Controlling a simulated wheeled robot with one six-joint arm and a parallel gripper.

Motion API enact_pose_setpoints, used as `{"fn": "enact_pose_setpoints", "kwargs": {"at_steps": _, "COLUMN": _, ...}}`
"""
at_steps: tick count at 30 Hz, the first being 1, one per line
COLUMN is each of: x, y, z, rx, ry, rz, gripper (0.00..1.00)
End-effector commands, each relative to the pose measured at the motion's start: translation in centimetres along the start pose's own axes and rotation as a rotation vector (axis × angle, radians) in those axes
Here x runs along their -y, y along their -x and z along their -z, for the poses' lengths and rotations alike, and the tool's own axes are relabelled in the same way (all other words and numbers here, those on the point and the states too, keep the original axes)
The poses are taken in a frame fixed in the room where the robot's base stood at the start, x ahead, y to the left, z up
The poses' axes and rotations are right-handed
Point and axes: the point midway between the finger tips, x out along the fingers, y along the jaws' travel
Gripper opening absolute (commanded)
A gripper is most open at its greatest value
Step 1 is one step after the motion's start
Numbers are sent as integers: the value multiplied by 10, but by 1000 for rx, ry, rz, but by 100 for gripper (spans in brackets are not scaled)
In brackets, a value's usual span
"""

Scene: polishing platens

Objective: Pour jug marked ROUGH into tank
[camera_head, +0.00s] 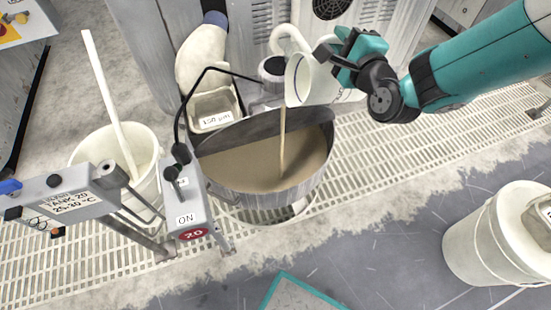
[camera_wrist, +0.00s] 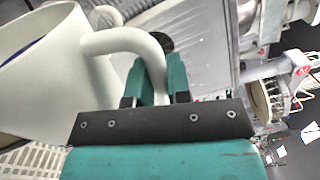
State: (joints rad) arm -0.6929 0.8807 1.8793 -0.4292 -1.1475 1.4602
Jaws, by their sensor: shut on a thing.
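A white jug (camera_head: 312,84) is tilted above the round metal tank (camera_head: 215,187), its mouth toward the lower left. A thin tan stream (camera_head: 282,140) runs from it into the tan liquid (camera_head: 250,166) in the tank. My gripper (camera_head: 350,50) is shut on the jug at the tank's upper right. The wrist view shows the jug (camera_wrist: 45,75) at left and its curved handle (camera_wrist: 118,40) between the gripper fingers (camera_wrist: 158,82). No ROUGH marking is readable on the jug in either view.
A control box (camera_head: 186,214) marked ON and 20 stands at the tank's left front. A white bucket (camera_head: 85,150) with a paddle (camera_head: 108,100) is at left. A small tray (camera_head: 214,108) marked in µm sits behind the tank. A lidded white bucket (camera_head: 485,245) stands at right.

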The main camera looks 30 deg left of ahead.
Motion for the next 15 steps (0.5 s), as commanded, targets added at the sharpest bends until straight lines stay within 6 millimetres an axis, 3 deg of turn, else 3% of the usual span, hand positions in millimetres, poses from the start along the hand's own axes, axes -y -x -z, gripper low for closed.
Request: {"fn": "enact_pose_setpoints", "kwargs": {"at_steps": 15, "x": 3, "y": 0, "z": -9, "rx": 1, "ry": 32, "rz": 3, "gripper": 0}}
